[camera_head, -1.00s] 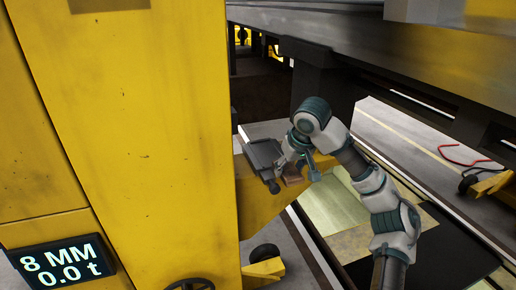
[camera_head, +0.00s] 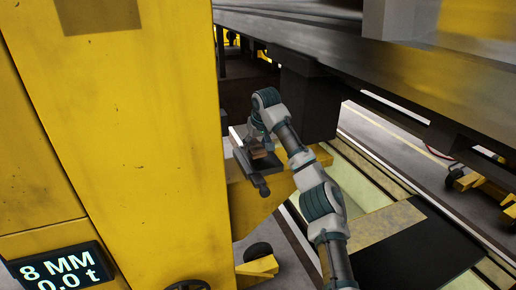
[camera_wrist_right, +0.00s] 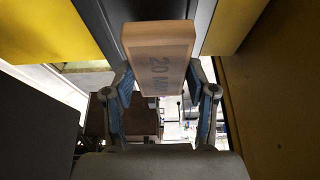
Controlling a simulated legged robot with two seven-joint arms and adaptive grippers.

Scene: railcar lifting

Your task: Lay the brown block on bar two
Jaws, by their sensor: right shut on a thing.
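My right gripper (camera_head: 260,138) is shut on the brown block (camera_head: 258,151). In the head view the block is at the dark grey bar (camera_head: 240,168) on the yellow jack bracket (camera_head: 242,212). The arm partly hides it, and I cannot tell whether it touches the bar. No number shows on the bar, so I cannot tell whether it is bar two. My left gripper is out of view.
The tall yellow jack column (camera_head: 130,130) fills the left, with a display (camera_head: 60,270) reading 8 MM and 0.0 t. The grey railcar underframe (camera_head: 400,75) runs overhead at the right. A dark block-like support (camera_head: 308,95) hangs close beside my arm.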

